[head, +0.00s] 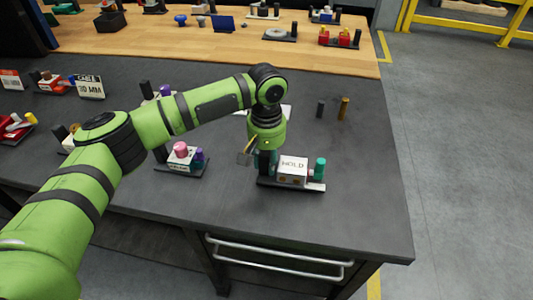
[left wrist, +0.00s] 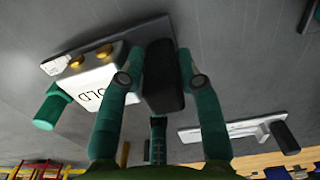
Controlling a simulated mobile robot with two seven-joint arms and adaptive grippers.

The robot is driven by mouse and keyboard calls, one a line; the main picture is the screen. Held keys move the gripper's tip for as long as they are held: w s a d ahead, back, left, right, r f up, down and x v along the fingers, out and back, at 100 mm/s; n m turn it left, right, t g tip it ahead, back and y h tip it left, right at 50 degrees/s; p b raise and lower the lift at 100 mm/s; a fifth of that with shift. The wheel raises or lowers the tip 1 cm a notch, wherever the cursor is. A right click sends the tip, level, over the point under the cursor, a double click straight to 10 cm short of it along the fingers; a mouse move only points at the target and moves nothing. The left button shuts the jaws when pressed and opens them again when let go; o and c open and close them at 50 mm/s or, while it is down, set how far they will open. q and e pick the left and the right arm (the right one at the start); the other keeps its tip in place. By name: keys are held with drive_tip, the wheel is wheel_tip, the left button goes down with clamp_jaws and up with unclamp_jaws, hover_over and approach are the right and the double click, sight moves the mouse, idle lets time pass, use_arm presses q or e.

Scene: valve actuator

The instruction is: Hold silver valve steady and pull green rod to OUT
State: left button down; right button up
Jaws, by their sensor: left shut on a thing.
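The silver valve is a pale box (head: 292,168) marked HOLD on a dark base with a light strip, near the table's front right. It also shows in the left wrist view (left wrist: 98,78), with two brass knobs. The green rod (head: 320,168) stands out at its right end; in the left wrist view the rod (left wrist: 50,106) is at the left. My left gripper (head: 264,160) comes down at the box's left end. In the left wrist view its teal fingers (left wrist: 160,62) are shut on a black post (left wrist: 161,90) beside the box. My right gripper is out of view.
A similar unit with a pink knob (head: 181,150) stands just left. A dark post (head: 320,109) and a brass post (head: 343,108) stand behind. More units line the left and back. The dark tabletop (head: 365,170) is clear at the right, up to its edge.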

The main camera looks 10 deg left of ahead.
use_arm(q)
drive_tip(key=shift+f, duration=0.35)
drive_tip(key=shift+f, duration=0.4)
idle(0.8)
